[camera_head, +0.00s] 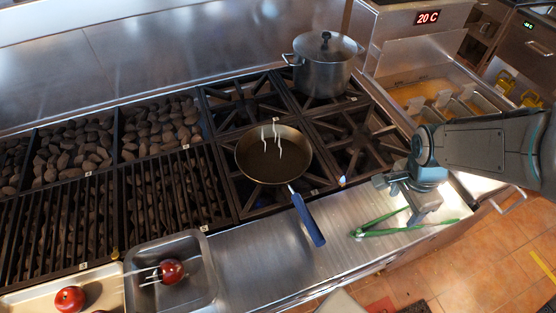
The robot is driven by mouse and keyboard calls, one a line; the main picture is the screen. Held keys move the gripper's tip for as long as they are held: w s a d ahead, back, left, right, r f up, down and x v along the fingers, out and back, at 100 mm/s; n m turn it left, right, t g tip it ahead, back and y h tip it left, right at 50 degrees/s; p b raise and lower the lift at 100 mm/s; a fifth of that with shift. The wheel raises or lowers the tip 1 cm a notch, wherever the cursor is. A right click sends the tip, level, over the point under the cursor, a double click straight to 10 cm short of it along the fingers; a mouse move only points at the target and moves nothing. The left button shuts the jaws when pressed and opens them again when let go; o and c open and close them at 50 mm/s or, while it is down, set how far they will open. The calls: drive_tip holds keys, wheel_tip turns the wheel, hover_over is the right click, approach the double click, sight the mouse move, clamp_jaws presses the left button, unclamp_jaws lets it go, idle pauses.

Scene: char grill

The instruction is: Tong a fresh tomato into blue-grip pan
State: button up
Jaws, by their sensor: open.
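The blue-grip pan (257,169) sits on a burner grate, its blue handle (308,220) reaching over the front counter. Pale wisps rise over it. One bright red tomato (70,299) is on a beige tray at the lower left. A darker red round one (171,271) is in a metal tray, with thin pale prongs at its left side. I cannot tell which is fresh. Green tongs (384,232) lie spread on the steel counter at the right. My gripper (420,215) is open, pointing down at the tongs; whether it touches them is unclear.
A lidded steel pot (322,72) stands on the back burner. Charcoal grill grates (170,190) fill the left. The metal tray (205,262) and beige tray (110,285) sit side by side. Fryer baskets (470,102) are at the right.

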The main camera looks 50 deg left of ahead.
sight(392, 224)
drive_tip(key=f+b, duration=0.4)
drive_tip(key=f, duration=0.1)
drive_tip(key=f+b, duration=0.2)
drive_tip(key=f, duration=0.1)
drive_tip(key=shift+w+d+f, duration=0.2)
drive_tip(key=shift+w, duration=0.15)
drive_tip(key=c, duration=0.7)
wheel_tip(392, 224, up, 12)
drive_tip(key=p, duration=0.7)
drive_tip(key=shift+p, duration=0.3)
